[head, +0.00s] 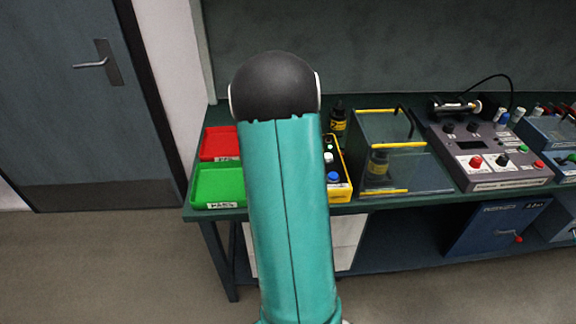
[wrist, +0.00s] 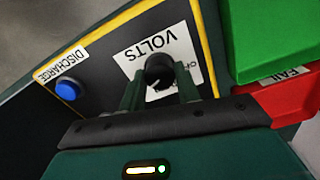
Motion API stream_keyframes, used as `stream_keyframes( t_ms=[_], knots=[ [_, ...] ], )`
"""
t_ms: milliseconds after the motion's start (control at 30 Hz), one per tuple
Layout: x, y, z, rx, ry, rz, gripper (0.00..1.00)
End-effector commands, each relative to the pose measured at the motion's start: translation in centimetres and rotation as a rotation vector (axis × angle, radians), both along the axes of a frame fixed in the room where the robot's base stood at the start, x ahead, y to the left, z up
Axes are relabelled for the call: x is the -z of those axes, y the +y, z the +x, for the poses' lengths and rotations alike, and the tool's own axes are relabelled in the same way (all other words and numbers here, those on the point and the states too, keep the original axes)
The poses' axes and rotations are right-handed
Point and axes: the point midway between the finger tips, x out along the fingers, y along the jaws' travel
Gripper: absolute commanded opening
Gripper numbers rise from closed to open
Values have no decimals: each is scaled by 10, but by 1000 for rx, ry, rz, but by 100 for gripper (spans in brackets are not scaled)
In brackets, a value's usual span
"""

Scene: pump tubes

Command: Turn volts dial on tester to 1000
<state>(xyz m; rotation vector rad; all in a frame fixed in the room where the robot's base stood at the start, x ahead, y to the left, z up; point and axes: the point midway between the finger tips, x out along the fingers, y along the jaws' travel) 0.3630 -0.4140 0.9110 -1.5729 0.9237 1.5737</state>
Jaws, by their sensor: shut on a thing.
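The tester (head: 348,192) is a yellow-edged box on the bench, mostly hidden behind my arm in the head view. In the wrist view its dark panel (wrist: 103,75) shows upside down, with a white VOLTS label (wrist: 163,47) around a black dial (wrist: 158,70). My gripper (wrist: 160,86) is shut on the dial, one finger on each side. Part of a marking that starts "OF" shows beside the dial. The other markings are hidden, and I cannot tell where the dial points. My gripper is hidden in the head view.
A blue DISCHARGE button (wrist: 67,91) is on the same panel. A green PASS tray (head: 217,186) and a red tray (head: 221,143) stand left of the tester. A clear yellow-edged box (head: 425,182) and a grey instrument (head: 500,179) stand to its right.

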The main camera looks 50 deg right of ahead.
Motion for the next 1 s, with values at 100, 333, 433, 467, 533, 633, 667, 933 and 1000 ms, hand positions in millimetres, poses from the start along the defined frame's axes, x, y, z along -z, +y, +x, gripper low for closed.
stream_keyframes(
  t_ms=[100,333,433,467,533,633,667,933,1000],
  knots=[
    [-1,0,0,1,-2,-1,46],
    [0,0,0,0,-1,0,54],
    [-1,0,0,0,0,-1,54],
    [-2,0,0,-1,-1,0,54],
    [-6,0,1,-1,-2,-1,54],
    [-19,-1,1,-1,-4,-3,54],
    [-24,-1,1,-1,-4,-3,54],
    [-83,0,1,-2,-4,-3,54],
    [-98,0,1,-1,-4,-3,54]
  ],
)
